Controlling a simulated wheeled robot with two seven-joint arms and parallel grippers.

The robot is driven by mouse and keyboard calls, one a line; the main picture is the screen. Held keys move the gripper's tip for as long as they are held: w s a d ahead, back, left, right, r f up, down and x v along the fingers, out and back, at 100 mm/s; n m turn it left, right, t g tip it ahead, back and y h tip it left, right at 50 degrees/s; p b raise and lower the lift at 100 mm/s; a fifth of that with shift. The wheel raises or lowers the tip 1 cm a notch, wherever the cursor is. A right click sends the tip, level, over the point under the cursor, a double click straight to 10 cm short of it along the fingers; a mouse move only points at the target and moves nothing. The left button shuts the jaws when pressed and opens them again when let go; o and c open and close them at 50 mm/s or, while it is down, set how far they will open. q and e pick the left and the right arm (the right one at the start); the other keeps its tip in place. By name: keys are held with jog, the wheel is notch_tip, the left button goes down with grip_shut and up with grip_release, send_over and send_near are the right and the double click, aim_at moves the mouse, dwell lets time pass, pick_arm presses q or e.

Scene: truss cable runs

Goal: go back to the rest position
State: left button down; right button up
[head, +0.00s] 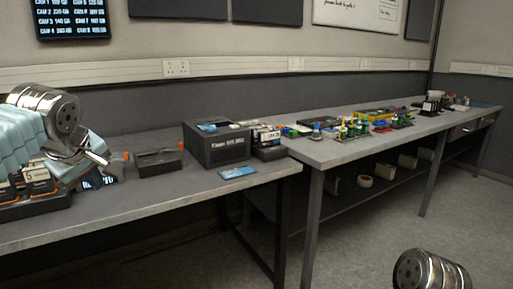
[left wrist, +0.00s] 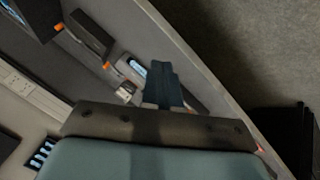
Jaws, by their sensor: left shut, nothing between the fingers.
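My left gripper (head: 100,157) is at the left of the head view, above the near table, with my arm coming in from the left edge. In the left wrist view its dark blue fingers (left wrist: 164,84) are together with nothing between them. My right gripper is out of view; only a silver joint of my right arm shows at the bottom right of the head view.
The near table (head: 150,201) holds a dark open tray (head: 158,162), a black box (head: 217,146), a blue card (head: 237,173) and items partly behind my left arm. A longer table (head: 318,155) with many small parts stands to the right. Floor is clear in front.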

pick_arm(q)
jog(key=w+d+f+m+g+h, duration=0.15)
jog(key=w+d+f, duration=0.25)
jog(key=f, duration=0.5)
jog(key=w+d+f+m+h, duration=0.1)
jog(key=w+d+f+m, duration=0.25)
jog(key=f, duration=0.45)
jog(key=s+d+f+m+g+h, duration=0.1)
jog(key=d+f, duration=0.2)
jog(key=f, duration=0.6)
jog(key=d+f+m+g+h, duration=0.1)
jog(key=d+f, duration=0.3)
jog(key=f, duration=0.6)
jog(key=s+d+f+m+g+h, duration=0.1)
jog(key=s+d+f, duration=0.2)
jog(key=s+f, duration=0.45)
jog(key=s+d+f+m+g+h, duration=0.1)
jog(key=s+d+f+m, duration=0.2)
jog(key=f, duration=0.7)
jog(key=s+d+f, duration=0.1)
jog(key=s+f, duration=0.3)
jog(key=s, duration=0.3)
jog(key=s+f, duration=0.3)
jog(key=s, duration=0.4)
jog(key=shift+s+d+f+g, duration=0.2)
jog(key=shift+d+f+g, duration=0.2)
jog(key=shift+g, duration=0.05)
